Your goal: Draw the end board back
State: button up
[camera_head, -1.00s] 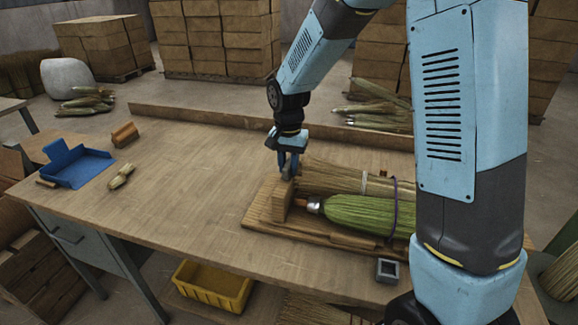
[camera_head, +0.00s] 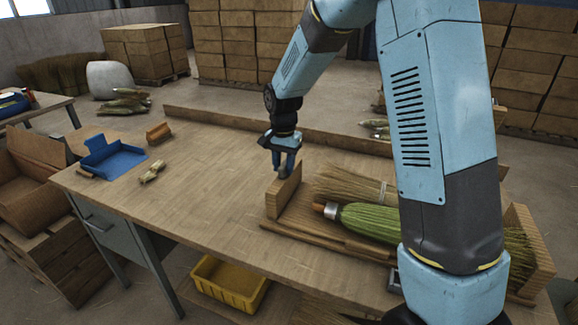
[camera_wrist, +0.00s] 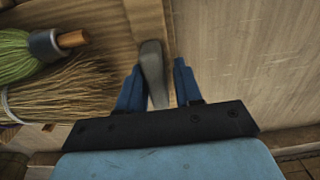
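The wooden end board (camera_head: 281,195) stands upright at the left end of the broom tray (camera_head: 330,238). In the wrist view the end board (camera_wrist: 146,22) shows at the top, with a grey grip piece (camera_wrist: 152,65) below it. My gripper (camera_head: 285,165) is over the board's top. In the wrist view my gripper's fingers (camera_wrist: 157,82) stand apart on either side of the grey piece. A clear gap shows on the right. The green broom (camera_head: 365,220) lies in the tray, its orange handle end a little right of the board. My arm hides part of it.
A tan broom bundle (camera_head: 350,184) lies behind the green one. A second wooden board (camera_head: 527,240) stands at the tray's right end. A blue dustpan (camera_head: 112,158), a wooden block (camera_head: 159,133) and a husk piece (camera_head: 152,172) lie left. The table's middle is clear.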

jog(key=shift+o, duration=1.4)
jog(key=shift+a, duration=0.1)
notch_tip(320, 180, up, 14)
jog(key=shift+f, duration=0.15)
